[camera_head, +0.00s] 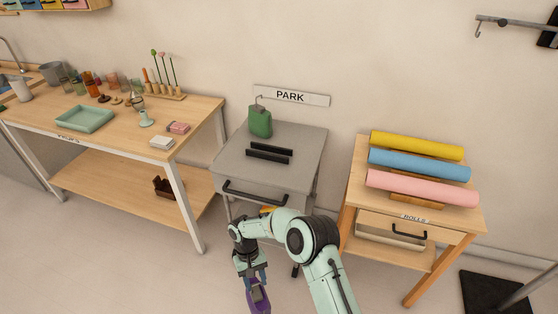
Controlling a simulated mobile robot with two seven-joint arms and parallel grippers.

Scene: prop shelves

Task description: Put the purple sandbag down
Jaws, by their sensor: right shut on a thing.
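The purple sandbag (258,297) is at the bottom centre of the head view, cut by the lower picture edge. My right gripper (255,277) points down and is shut on the upper part of the sandbag. It holds the sandbag in front of the grey cart. Whether the sandbag touches the floor cannot be seen. My left gripper is not in view.
A prop table (190,122) stands left. A rolls table (357,170) stands right. Floor at the lower left is clear.

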